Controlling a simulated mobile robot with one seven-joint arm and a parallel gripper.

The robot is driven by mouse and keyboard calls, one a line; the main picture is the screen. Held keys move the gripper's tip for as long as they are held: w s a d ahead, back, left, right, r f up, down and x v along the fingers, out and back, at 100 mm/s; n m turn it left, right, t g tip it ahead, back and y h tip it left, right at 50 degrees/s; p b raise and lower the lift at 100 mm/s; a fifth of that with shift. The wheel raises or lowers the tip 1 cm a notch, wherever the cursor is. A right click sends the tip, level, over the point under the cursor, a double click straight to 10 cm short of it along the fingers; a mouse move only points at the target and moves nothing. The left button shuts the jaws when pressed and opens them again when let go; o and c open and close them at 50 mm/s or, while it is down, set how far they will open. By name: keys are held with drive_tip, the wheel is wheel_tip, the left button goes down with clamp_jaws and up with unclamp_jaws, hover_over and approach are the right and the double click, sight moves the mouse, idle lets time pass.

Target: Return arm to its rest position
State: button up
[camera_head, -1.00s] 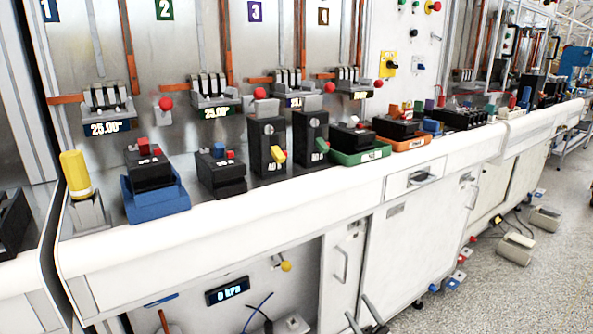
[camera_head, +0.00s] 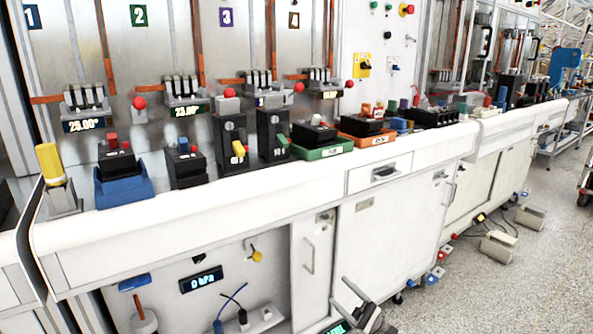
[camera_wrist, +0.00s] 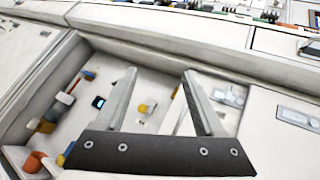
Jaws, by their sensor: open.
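My gripper (camera_head: 357,301) shows at the bottom of the head view, low in front of the white bench cabinet. In the wrist view my gripper (camera_wrist: 160,85) has its two fingers spread apart with nothing between them. Behind the fingers is the open recess (camera_wrist: 85,60) under the bench, with a small lit display and a yellow knob. The gripper appears clear of the bench and touches nothing that I can see. The rest of my arm is mostly out of view.
The white bench (camera_head: 330,188) runs across the view with breaker boxes, a green tray (camera_head: 322,153) and an orange tray (camera_head: 368,139) on top. A cabinet door (camera_head: 385,235) faces the gripper. Pedals (camera_head: 498,247) lie on the floor at right. Speckled floor (camera_head: 500,300) is clear.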

drive_tip(key=s+a+r+n+g+h, duration=0.2)
drive_tip(key=a+r+n+g+h, duration=0.4)
drive_tip(key=a+r+g, duration=0.4)
drive_tip(key=s+a+r+n+g+h, duration=0.2)
drive_tip(key=s+a+r+n+h, duration=0.25)
drive_tip(key=s+r+h, duration=0.25)
drive_tip(key=s+d+r+n+t+h, duration=0.1)
drive_tip(key=s+d+r+t+h, duration=0.3)
drive_tip(key=s, duration=0.5)
drive_tip(key=s+d+r+n+t+h, duration=0.1)
drive_tip(key=s+d+r+t+h, duration=0.2)
drive_tip(key=s+d+h, duration=0.35)
drive_tip(key=s+d+r+n+t+h, duration=0.1)
drive_tip(key=s+d+r+t+h, duration=0.3)
drive_tip(key=s, duration=0.7)
wheel_tip(320, 180, up, 28)
drive_tip(key=d+y+p, duration=0.1)
drive_tip(key=p, duration=2.7)
drive_tip(key=shift+d+f+p, duration=0.15)
drive_tip(key=shift+f+p, duration=0.05)
drive_tip(key=shift+p, duration=0.1)
